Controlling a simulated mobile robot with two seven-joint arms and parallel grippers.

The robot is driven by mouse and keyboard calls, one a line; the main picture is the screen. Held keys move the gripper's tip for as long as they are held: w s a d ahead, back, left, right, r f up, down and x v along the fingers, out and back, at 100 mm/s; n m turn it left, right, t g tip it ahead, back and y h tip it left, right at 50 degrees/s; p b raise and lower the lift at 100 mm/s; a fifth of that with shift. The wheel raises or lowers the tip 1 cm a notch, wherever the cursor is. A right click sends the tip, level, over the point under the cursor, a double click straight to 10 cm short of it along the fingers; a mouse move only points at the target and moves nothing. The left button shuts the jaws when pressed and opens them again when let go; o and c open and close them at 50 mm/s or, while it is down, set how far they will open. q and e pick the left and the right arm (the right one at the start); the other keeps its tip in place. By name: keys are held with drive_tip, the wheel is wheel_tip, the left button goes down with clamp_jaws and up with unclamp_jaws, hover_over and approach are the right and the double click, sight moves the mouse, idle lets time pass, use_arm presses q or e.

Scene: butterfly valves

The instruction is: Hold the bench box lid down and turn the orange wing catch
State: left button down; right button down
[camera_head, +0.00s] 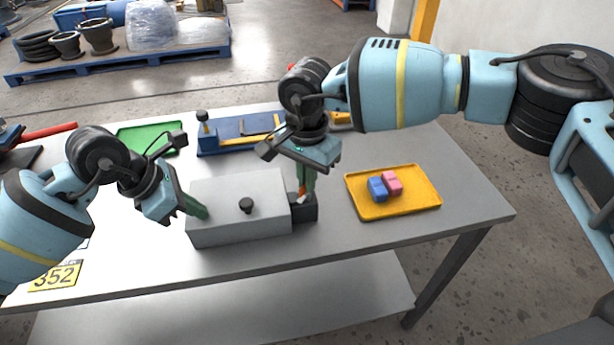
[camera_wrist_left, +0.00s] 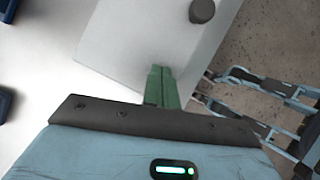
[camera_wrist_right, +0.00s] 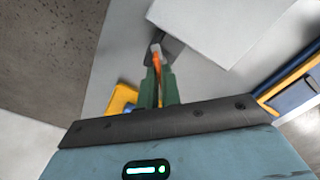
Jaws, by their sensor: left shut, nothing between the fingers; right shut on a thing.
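The grey bench box (camera_head: 238,229) stands on the table with its lid (camera_head: 225,192) lying flat on top. A black knob (camera_head: 246,205) is on the lid; it also shows in the left wrist view (camera_wrist_left: 202,11). My left gripper (camera_head: 200,211) is shut and empty, its green fingertips at the lid's left part; they also show over the lid in the left wrist view (camera_wrist_left: 161,72). My right gripper (camera_head: 304,192) points down at the box's right end, shut on the orange wing catch (camera_wrist_right: 156,58). The catch sits at a dark block (camera_head: 305,211) and is partly hidden by the fingers.
A yellow tray (camera_head: 410,207) with a blue block (camera_head: 377,189) and a pink block (camera_head: 392,183) lies to the right. A blue fixture (camera_head: 222,140) and a green tray (camera_head: 150,133) are behind the box. The table front right is clear.

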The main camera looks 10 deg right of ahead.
use_arm(q)
drive_tip(key=shift+s+f, duration=0.1)
drive_tip(key=shift+f, duration=0.3)
use_arm(e)
drive_tip(key=m, duration=0.4)
drive_tip(key=shift+m, duration=0.3)
use_arm(q)
drive_tip(key=shift+a, duration=0.1)
use_arm(e)
drive_tip(key=shift+m, duration=1.9)
drive_tip(key=shift+f, duration=0.1)
drive_tip(key=c, duration=1.6)
unclamp_jaws()
drive_tip(key=shift+d, duration=0.1)
wheel_tip(320, 180, up, 12)
drive_tip(key=shift+s, duration=0.1)
